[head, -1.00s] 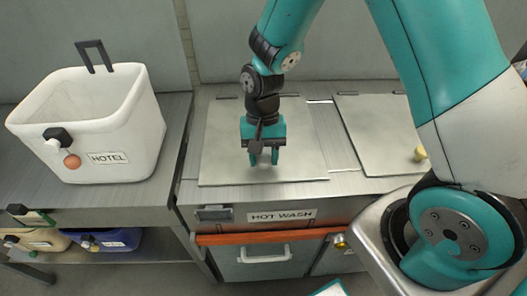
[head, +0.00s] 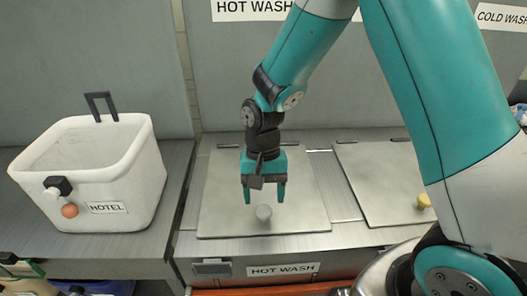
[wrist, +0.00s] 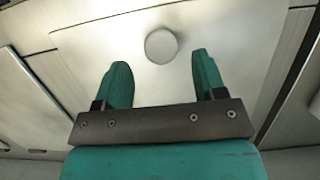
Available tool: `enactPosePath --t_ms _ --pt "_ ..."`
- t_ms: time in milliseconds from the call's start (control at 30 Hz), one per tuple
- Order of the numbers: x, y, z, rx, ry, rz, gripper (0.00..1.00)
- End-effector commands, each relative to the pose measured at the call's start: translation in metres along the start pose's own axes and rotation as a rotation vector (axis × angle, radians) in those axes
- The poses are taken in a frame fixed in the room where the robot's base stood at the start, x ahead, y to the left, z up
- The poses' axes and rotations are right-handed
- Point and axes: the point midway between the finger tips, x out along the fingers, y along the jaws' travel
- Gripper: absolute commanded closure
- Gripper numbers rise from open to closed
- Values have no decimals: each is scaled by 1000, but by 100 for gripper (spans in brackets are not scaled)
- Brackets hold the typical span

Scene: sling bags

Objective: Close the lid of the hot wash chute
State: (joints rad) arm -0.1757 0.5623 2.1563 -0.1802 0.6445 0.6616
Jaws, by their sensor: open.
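The hot wash lid (head: 230,215) is a flat grey metal panel lying flat on the counter, above the front label "HOT WASH". A round pale knob (head: 263,212) stands on it near its front edge. My gripper (head: 265,198) is open and empty, pointing down just above and behind the knob. In the wrist view the lid (wrist: 225,75) fills most of the picture, and the knob (wrist: 161,46) shows beyond and between the two green fingertips (wrist: 162,70), apart from both.
A second grey lid (head: 375,190) with a yellow knob (head: 424,201) lies flat to the right, under the "COLD WASH" sign (head: 503,17). A white bin (head: 110,190) labelled "HOTEL" stands on the left counter. A grey wall (head: 350,90) rises behind.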

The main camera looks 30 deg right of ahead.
Motion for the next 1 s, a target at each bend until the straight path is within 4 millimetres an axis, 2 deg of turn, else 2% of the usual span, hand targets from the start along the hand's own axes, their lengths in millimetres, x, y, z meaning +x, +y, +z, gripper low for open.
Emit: enactPosePath --t_ms 33,300,500,700,1000 --pt "-14 -1 -1 0 7 -5 36" --pt "-83 0 -1 -1 5 -3 36" --pt "-119 0 -1 0 2 -1 36" --pt "-132 1 0 1 0 1 36" --pt "-133 1 0 1 0 1 36"
